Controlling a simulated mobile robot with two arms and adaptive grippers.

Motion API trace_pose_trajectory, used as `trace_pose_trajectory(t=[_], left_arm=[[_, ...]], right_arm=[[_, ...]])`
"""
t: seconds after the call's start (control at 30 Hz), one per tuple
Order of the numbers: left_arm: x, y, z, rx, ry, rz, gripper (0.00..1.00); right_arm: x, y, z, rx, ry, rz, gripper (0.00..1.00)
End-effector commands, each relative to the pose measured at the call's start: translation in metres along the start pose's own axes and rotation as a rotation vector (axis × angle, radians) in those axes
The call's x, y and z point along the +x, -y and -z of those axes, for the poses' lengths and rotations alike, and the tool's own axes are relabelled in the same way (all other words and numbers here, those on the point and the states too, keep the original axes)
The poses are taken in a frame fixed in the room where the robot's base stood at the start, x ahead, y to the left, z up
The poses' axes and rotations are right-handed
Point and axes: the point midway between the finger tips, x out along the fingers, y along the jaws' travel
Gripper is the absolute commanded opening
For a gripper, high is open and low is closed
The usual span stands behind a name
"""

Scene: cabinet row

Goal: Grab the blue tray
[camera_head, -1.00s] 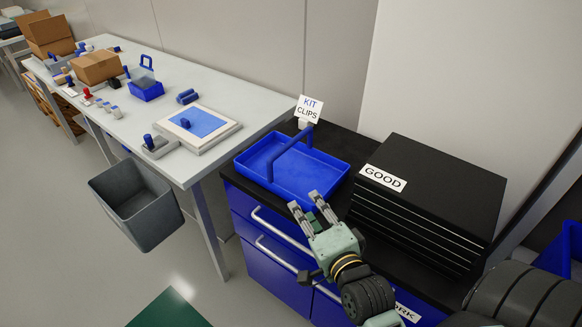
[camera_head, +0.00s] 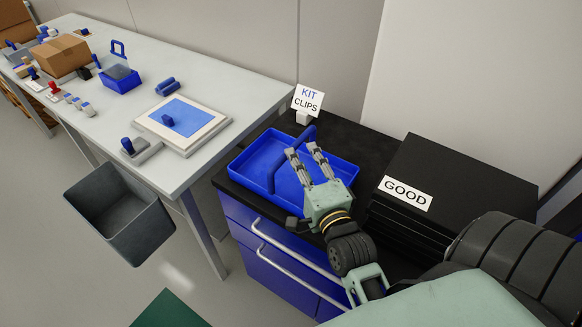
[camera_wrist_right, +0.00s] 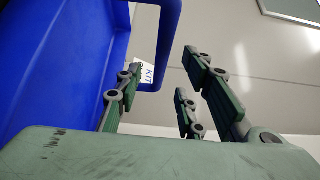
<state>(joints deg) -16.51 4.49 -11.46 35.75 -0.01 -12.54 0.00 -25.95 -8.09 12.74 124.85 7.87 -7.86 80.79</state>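The blue tray (camera_head: 249,168) with an upright carrying handle (camera_head: 279,166) sits on the black top of the blue cabinet. My right gripper (camera_head: 305,150) is open and empty, with its fingers over the tray, pointing toward the handle. In the right wrist view the tray (camera_wrist_right: 60,60) fills the left side, and its handle (camera_wrist_right: 176,40) comes down close to the spread fingers (camera_wrist_right: 160,95). The handle does not look held. My left gripper is not in view.
A black stack marked GOOD (camera_head: 455,190) stands right of the tray. A KIT CLIPS sign (camera_head: 307,100) stands behind it. A white table (camera_head: 235,75) with several items is at the left, with a grey bin (camera_head: 120,210) below its edge.

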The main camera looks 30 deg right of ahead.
Motion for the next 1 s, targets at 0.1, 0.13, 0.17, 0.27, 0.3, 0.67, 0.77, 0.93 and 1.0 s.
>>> trace_pose_trajectory(t=[0.1, 0.13, 0.17, 0.27, 0.3, 0.67, 0.77, 0.93, 1.0], left_arm=[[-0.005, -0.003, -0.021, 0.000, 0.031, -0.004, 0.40], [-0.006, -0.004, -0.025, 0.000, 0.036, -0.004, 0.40], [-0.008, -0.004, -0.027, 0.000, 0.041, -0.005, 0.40], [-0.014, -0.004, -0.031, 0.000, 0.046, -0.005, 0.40], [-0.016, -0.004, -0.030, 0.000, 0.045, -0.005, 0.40], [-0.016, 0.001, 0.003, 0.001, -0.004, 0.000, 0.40], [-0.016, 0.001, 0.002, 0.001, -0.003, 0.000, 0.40], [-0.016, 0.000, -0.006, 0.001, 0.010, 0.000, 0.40], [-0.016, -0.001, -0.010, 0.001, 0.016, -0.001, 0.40]], right_arm=[[0.012, 0.002, -0.001, -0.001, 0.000, 0.002, 0.36], [0.015, 0.002, -0.001, -0.001, 0.000, 0.001, 0.36], [0.019, 0.003, -0.001, -0.001, 0.000, 0.002, 0.36], [0.034, 0.004, -0.003, -0.001, 0.000, 0.002, 0.36], [0.040, 0.004, -0.004, -0.002, 0.000, 0.002, 0.36], [0.060, 0.000, -0.004, -0.002, -0.001, -0.001, 0.36], [0.059, 0.000, -0.004, -0.002, -0.001, -0.001, 0.34], [0.059, 0.000, -0.004, -0.002, -0.001, -0.001, 0.19], [0.059, 0.000, -0.004, -0.002, -0.001, -0.001, 0.13]])
